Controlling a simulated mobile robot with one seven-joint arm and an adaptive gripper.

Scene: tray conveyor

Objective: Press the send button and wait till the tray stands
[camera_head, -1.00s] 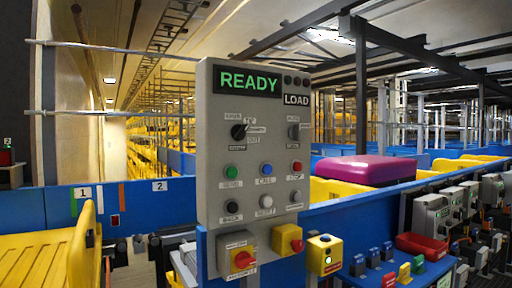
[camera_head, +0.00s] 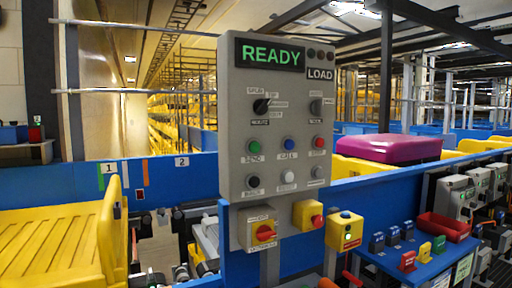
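A grey control panel (camera_head: 236,120) stands upright in the middle of the view. Its display (camera_head: 270,54) reads READY in green, with a LOAD label beside it. The green button (camera_head: 253,147) on the left has a label under it that looks like SEND. A blue button (camera_head: 289,144) marked CALL and a red button (camera_head: 319,142) sit in the same row. A yellow tray (camera_head: 58,245) is at the lower left, beside the blue conveyor wall. Another tray top with a purple case (camera_head: 390,148) shows behind the panel at right. My gripper is not in view.
Below the panel are a red rotary switch (camera_head: 264,233), a red stop knob on a yellow box (camera_head: 308,215) and another yellow box (camera_head: 344,231). A blue shelf (camera_head: 385,262) at right holds small coloured blocks and a red bin (camera_head: 443,227).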

